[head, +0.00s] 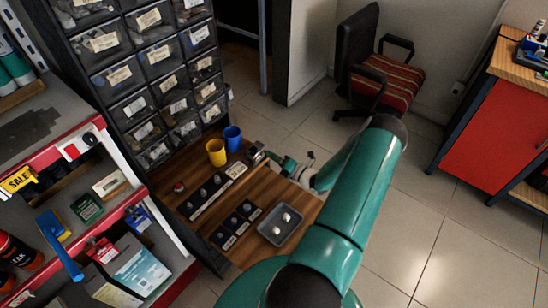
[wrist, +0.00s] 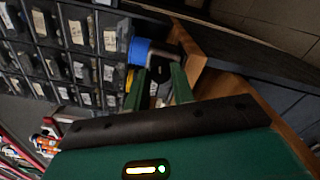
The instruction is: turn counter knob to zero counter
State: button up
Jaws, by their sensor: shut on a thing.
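A small dark and grey device, which looks like the counter (head: 257,153), stands at the back right of the wooden bench top, beside the blue cup. My gripper (head: 272,158) reaches it from the right, low over the bench. In the wrist view the two green fingers of my gripper (wrist: 158,92) point towards the bench, with a dark part and a pale label between them. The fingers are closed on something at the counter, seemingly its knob. The knob itself is hidden, and I cannot read any digits.
A blue cup (head: 232,138) and a yellow cup (head: 216,152) stand close left of the counter. A grey tray (head: 262,228) with white pieces and rows of dark knobs lie nearer. The drawer cabinet (head: 158,75) rises behind left. Open floor lies right.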

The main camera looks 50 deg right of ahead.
jog(key=shift+m, duration=1.5)
jog(key=o, duration=1)
jog(key=s, duration=0.9)
jog(key=s+d, duration=0.1)
jog(key=s, duration=0.3)
jog(key=shift+s+d, duration=0.1)
jog(key=shift+s, duration=0.3)
